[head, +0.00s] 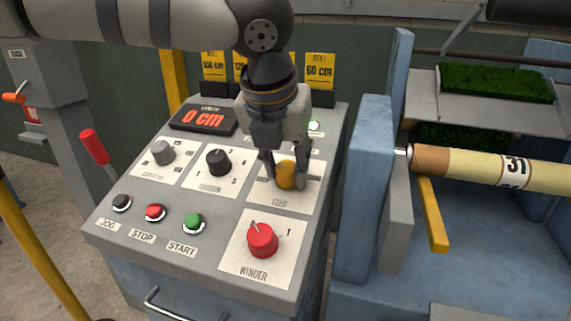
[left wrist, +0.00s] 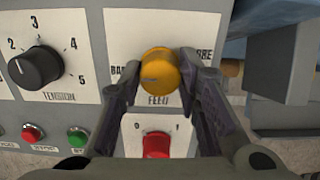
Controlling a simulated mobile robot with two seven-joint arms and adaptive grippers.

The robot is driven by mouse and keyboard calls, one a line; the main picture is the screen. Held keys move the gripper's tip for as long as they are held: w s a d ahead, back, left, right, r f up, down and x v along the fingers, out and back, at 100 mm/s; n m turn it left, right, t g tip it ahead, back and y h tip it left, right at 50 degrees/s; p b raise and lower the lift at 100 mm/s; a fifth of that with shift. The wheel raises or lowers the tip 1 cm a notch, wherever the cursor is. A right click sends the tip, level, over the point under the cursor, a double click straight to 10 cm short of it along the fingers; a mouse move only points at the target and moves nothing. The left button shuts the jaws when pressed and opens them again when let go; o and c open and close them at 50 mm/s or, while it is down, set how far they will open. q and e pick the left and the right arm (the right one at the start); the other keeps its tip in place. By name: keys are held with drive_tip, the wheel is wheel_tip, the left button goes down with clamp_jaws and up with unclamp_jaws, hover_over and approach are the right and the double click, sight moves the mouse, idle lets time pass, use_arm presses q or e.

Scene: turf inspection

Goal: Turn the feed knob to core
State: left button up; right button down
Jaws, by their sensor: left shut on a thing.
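The feed knob (head: 286,177) is yellow and round, on a white plate marked FEED at the right of the sloped grey panel. My left gripper (head: 285,174) comes down from above and is shut on the knob, one finger on each side. In the left wrist view the same knob (left wrist: 159,75) sits between the dark fingers (left wrist: 159,65). I cannot tell clearly which way the knob points. My right gripper is not in view.
The red winder knob (head: 262,240) is just below on the panel. The black tension knob (head: 218,162) and a grey knob (head: 163,152) are to the left. Jog, stop and start buttons (head: 193,223) line the front. The display (head: 203,118) reads 0 cm. A blue post (head: 362,190) stands right.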

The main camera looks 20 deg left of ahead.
use_arm(q)
drive_tip(key=m, duration=0.4)
drive_tip(key=shift+m, duration=0.3)
drive_tip(key=m, duration=0.3)
drive_tip(key=shift+m, duration=0.4)
drive_tip(key=m, duration=0.8)
drive_tip(key=shift+h, duration=0.3)
drive_tip(key=m, duration=0.4)
drive_tip(key=shift+m+g, duration=0.3)
drive_tip(key=m, duration=0.3)
drive_tip(key=shift+m, duration=0.3)
drive_tip(key=m, duration=0.3)
drive_tip(key=shift+m, duration=0.3)
drive_tip(key=shift+m+g, duration=0.3)
drive_tip(key=shift+m, duration=1.4)
